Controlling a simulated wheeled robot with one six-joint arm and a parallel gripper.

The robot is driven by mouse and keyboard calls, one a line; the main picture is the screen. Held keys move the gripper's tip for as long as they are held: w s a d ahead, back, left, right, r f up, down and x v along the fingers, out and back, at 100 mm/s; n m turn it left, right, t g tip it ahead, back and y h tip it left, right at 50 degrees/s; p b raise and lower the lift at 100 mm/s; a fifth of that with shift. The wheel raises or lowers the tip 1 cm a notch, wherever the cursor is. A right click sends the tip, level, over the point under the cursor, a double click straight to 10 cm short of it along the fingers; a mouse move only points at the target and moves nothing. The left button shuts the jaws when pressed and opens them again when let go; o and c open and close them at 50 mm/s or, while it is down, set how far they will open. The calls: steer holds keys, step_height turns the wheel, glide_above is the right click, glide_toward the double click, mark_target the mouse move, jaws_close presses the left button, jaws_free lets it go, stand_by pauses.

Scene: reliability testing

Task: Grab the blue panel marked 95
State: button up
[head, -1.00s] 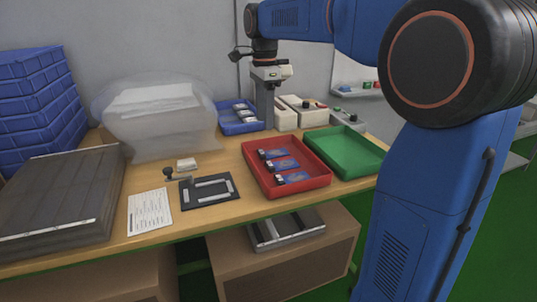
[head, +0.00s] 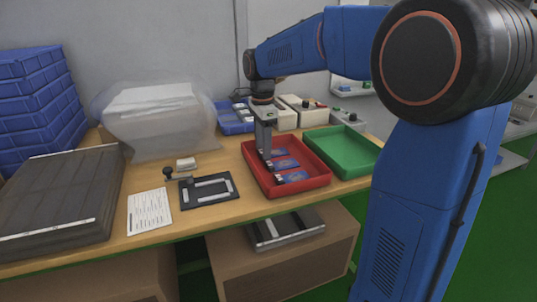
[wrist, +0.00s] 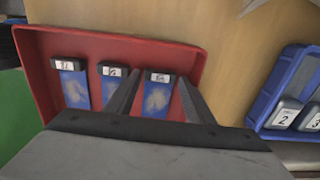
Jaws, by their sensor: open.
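Three blue panels with dark caps and white number labels lie in the red tray (head: 318,183). In the wrist view they are the left panel (wrist: 73,88), the middle panel (wrist: 110,88) and the right panel (wrist: 155,97). The labels are small and blurred, so I cannot tell for certain which reads 95. My gripper (wrist: 159,78) is open, with one finger on each side of the right panel as seen from the wrist. In the head view my gripper (head: 265,154) is over the tray's back left, at the farthest panel.
A green tray (head: 345,150) stands right of the red one. A blue bin (head: 232,126) with numbered parts (wrist: 283,115) is behind. A black frame fixture (head: 207,191) and a paper sheet (head: 150,212) lie to the left. Bare wood (head: 225,160) separates fixture and red tray.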

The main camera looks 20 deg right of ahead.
steer(key=c, duration=0.8)
steer(key=shift+r, duration=0.1)
